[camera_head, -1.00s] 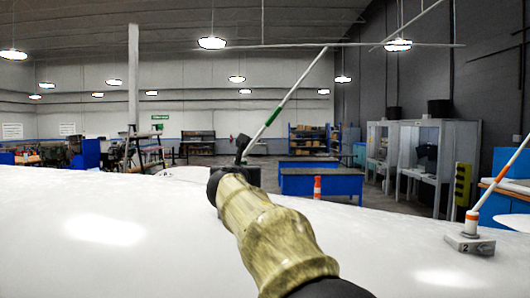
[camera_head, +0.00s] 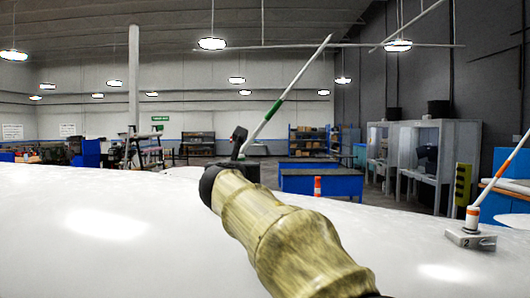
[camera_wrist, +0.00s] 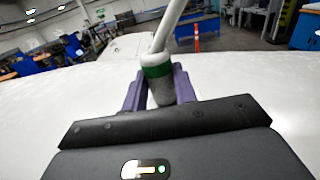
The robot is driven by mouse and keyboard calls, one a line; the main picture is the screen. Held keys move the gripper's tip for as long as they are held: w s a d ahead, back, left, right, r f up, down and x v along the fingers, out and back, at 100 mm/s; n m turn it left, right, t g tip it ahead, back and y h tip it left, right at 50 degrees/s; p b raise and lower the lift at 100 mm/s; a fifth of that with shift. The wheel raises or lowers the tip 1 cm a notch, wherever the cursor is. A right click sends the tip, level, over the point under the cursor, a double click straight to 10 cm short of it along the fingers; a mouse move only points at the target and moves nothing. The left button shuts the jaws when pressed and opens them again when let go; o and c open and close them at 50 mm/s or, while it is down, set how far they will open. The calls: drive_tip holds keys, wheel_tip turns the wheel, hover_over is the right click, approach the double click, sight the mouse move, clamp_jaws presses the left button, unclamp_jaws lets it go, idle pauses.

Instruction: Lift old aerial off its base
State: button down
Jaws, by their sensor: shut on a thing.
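My gripper (camera_wrist: 160,88) is shut on a white aerial with a green collar (camera_wrist: 158,70) in the wrist view; its purple fingers clasp either side of the grey lower part. In the head view the aerial's rod (camera_head: 300,72) leans up to the right, with a green band partway along, above my gripper (camera_head: 240,148). Its lower end and base are hidden behind my arm, so I cannot tell whether they touch. A second aerial, orange and white (camera_head: 494,185), stands tilted on a grey base marked 2 (camera_head: 470,239) at the right.
The glossy white surface (camera_head: 90,225) is broad and mostly clear. Beyond it on the floor are blue tables (camera_head: 322,182), an orange post (camera_head: 317,187), grey cabinets (camera_head: 440,150) and shelving (camera_head: 308,138).

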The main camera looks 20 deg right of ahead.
drive_tip(key=v, duration=0.3)
drive_tip(key=shift+s+b, duration=0.1)
drive_tip(key=shift+b, duration=0.3)
